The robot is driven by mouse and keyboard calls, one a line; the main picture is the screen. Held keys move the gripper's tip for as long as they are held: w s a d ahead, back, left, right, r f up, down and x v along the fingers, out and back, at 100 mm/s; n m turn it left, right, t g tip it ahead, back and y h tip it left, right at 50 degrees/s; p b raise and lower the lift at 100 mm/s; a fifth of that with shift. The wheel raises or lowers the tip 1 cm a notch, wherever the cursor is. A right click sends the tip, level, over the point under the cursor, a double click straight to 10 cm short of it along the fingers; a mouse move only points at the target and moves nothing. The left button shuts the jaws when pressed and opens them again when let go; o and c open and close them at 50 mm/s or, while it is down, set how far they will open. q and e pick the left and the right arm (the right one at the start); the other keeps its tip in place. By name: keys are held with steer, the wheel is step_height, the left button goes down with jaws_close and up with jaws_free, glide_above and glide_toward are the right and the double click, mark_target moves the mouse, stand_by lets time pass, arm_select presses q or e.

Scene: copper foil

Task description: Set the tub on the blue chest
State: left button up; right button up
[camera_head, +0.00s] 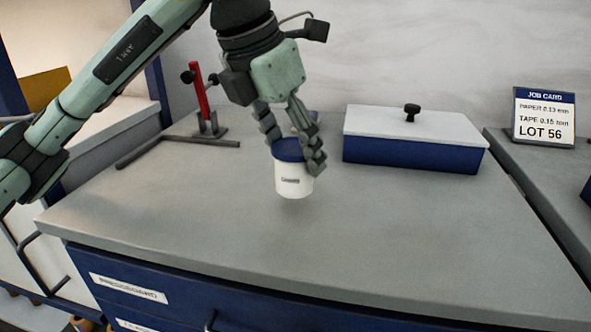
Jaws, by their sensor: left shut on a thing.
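A white tub (293,182) with a dark blue lid and a small label is upright near the middle of the view. My left gripper (292,150) comes down from above and is shut on the tub, its fingers around the lid and upper side. The tub is over the grey worktop (190,215) of a blue drawer unit (250,295); whether its base touches the top is hard to tell. A blue chest-like box (410,154) with a pale flat lid and black knob stands behind to the right. My right gripper is not in view.
A red upright tool on a dark stand (204,105) and a dark bar (150,150) lie at the back left. A job card (544,118) stands on a separate grey surface at right. The front and right of the worktop are clear.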

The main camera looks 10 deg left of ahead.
mark_target(294, 173)
arm_select(q)
steer(key=shift+f, duration=2.05)
steer(key=o, duration=1.1)
steer(key=shift+o, duration=0.2)
steer(key=v, duration=1.2)
